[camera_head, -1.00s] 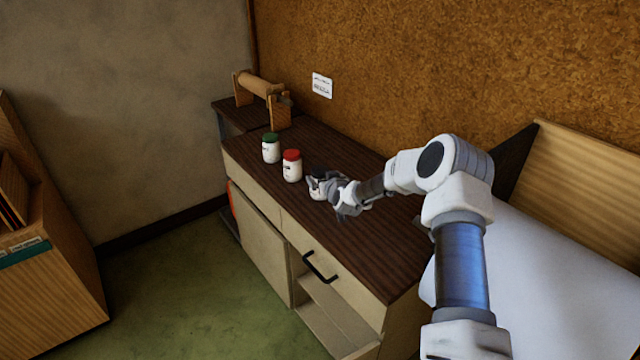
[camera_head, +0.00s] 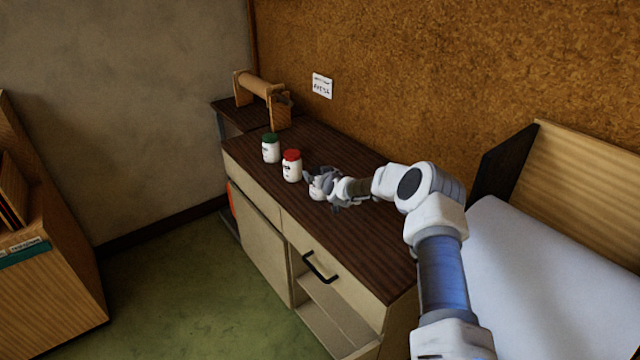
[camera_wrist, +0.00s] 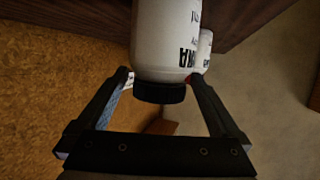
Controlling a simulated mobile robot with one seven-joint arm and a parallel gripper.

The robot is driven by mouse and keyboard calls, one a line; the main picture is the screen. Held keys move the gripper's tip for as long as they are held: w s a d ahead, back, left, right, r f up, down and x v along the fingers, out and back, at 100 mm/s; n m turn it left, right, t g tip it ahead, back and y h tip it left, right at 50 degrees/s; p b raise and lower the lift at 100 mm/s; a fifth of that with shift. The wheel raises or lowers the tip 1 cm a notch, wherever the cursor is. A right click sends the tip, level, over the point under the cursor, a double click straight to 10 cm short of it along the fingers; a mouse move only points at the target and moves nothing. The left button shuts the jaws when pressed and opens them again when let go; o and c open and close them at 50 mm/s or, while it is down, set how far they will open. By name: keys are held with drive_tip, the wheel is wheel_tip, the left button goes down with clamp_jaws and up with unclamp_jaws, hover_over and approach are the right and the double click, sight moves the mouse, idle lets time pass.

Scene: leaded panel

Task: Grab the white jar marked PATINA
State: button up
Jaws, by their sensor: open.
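A white jar (camera_wrist: 165,35) with a black lid (camera_wrist: 160,93) fills the top middle of the wrist view, upside down there. Part of its dark lettering shows and seems to end in "NA"; the rest is turned out of sight. My gripper (camera_wrist: 160,77) is open, with one finger on each side of the jar near its lid end. I cannot tell whether either finger touches it. In the head view the jar (camera_head: 316,194) stands on the dark counter, largely hidden by my gripper (camera_head: 322,186).
A red-lidded white jar (camera_head: 292,167) stands just left of my gripper, and a green-lidded one (camera_head: 271,149) farther left. A wooden roller stand (camera_head: 262,90) is at the counter's (camera_head: 365,225) far end. The cork wall (camera_head: 430,70) rises behind. The counter's near right is clear.

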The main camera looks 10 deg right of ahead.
clamp_jaws()
drive_tip(key=shift+r, duration=0.1)
idle(0.3)
drive_tip(key=shift+r, duration=0.1)
